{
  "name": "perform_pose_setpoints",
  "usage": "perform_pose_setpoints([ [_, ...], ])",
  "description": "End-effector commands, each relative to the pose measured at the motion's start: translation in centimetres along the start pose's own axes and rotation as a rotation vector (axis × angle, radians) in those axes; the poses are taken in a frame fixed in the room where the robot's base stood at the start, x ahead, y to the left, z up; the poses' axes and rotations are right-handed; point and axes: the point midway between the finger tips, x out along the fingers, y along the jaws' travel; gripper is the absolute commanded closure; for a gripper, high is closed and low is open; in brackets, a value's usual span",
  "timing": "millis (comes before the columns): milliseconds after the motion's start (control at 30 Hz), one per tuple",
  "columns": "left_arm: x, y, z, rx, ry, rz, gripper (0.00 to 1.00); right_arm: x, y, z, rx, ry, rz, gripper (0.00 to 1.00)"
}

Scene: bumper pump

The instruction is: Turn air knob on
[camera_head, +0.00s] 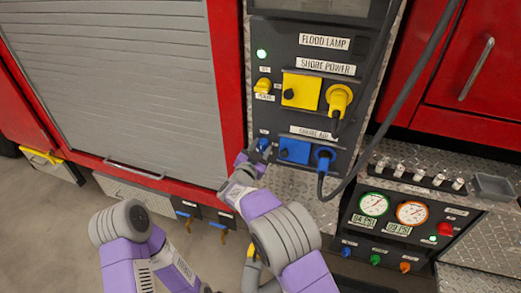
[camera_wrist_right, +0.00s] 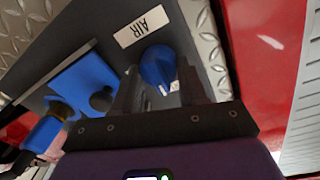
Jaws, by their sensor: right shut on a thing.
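The blue air knob (camera_head: 264,144) is on the lower left of the dark panel, left of the blue shore air cover (camera_head: 295,151). In the right wrist view the round knob (camera_wrist_right: 157,66) sits below a white AIR label (camera_wrist_right: 142,26), with a small white mark on its lower edge. My right gripper (camera_wrist_right: 160,88) has a dark finger on each side of the knob and is shut on it. In the head view my right gripper (camera_head: 254,156) reaches the panel from below and partly hides the knob. My left arm shows at lower left, but its gripper is out of view.
Above are the yellow shore power cover (camera_head: 301,90), a yellow plug (camera_head: 339,97) and a yellow knob (camera_head: 263,85). A blue plug (camera_head: 324,157) with a hanging hose is to the right. A gauge panel (camera_head: 405,220) juts out at lower right. A grey shutter (camera_head: 120,80) fills the left.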

Motion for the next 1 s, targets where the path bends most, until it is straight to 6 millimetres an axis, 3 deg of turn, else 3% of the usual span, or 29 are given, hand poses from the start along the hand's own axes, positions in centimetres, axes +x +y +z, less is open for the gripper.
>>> perform_pose_setpoints([
  [1000,8.4,-3.2,-0.4,0.000,0.000,0.000,0.32,0.0,0.6,0.4,0.901,-0.051,0.015,0.88],
])
